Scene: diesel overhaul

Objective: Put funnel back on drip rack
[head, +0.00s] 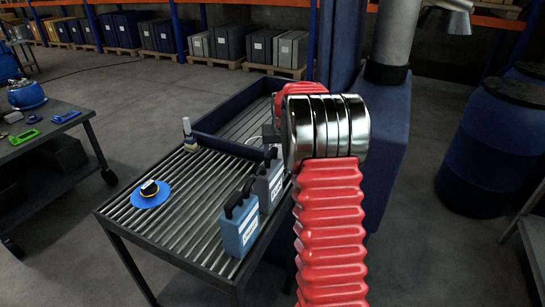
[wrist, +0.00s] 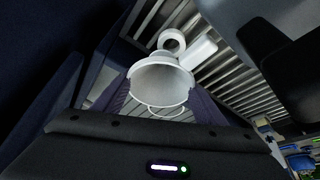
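In the wrist view, a pale grey funnel (wrist: 160,88) is between the two dark fingers of my gripper (wrist: 160,98), its wide mouth towards the camera. The fingers lie along both sides of the funnel; whether they press on it I cannot tell. A white ring (wrist: 172,41) and a white block (wrist: 198,53) show just beyond it. A slatted surface, seemingly the drip rack (wrist: 225,72), lies behind. In the head view my red arm hides most of my gripper, and a ribbed metal bench top (head: 185,225) lies below it.
On the bench stand two blue-grey jugs (head: 240,226) (head: 269,185), a brush (head: 188,135) and a blue disc (head: 141,200) with a small item on it. A cart (head: 50,130) is at the left, blue drums (head: 490,150) at the right. Open floor lies between cart and bench.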

